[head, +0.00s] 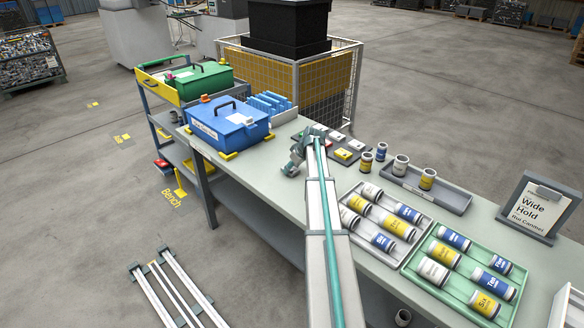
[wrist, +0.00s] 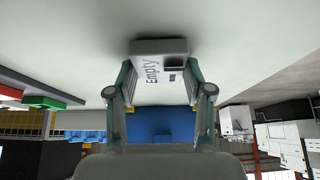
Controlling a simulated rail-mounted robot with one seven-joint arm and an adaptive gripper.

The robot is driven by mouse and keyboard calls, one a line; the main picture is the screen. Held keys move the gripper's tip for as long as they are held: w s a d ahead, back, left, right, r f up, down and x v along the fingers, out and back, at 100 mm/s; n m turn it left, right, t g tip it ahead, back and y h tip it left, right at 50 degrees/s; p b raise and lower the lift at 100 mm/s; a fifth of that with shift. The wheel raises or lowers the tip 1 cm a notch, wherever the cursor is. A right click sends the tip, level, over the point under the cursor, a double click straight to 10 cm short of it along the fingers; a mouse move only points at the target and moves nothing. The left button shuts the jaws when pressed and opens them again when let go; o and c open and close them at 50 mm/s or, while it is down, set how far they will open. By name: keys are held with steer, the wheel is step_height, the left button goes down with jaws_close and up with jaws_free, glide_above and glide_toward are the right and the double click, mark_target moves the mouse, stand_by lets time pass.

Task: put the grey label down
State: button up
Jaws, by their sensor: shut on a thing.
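The grey label (wrist: 158,58), a small block marked "Empty", sits between the fingers of my gripper (wrist: 160,80) in the wrist view. The fingers are shut on its two sides. The label cannot be made out clearly there. The bench top fills the upper part of the upside-down wrist view, close to the label; I cannot tell whether they touch.
A blue toolbox (head: 228,122) stands at the bench's left end. Dark plates with red, white and yellow pieces (head: 343,154) lie just right of my gripper. A grey can tray (head: 384,213), a green can tray (head: 428,266) and a sign (head: 538,207) are farther right.

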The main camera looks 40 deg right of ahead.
steer(key=shift+f, duration=0.1)
steer(key=shift+f, duration=0.15)
steer(key=o, duration=1)
steer(key=shift+o, duration=0.2)
steer(key=shift+r, duration=0.2)
steer(key=b+v, duration=0.2)
steer(key=v, duration=1)
steer(key=shift+r, duration=0.1)
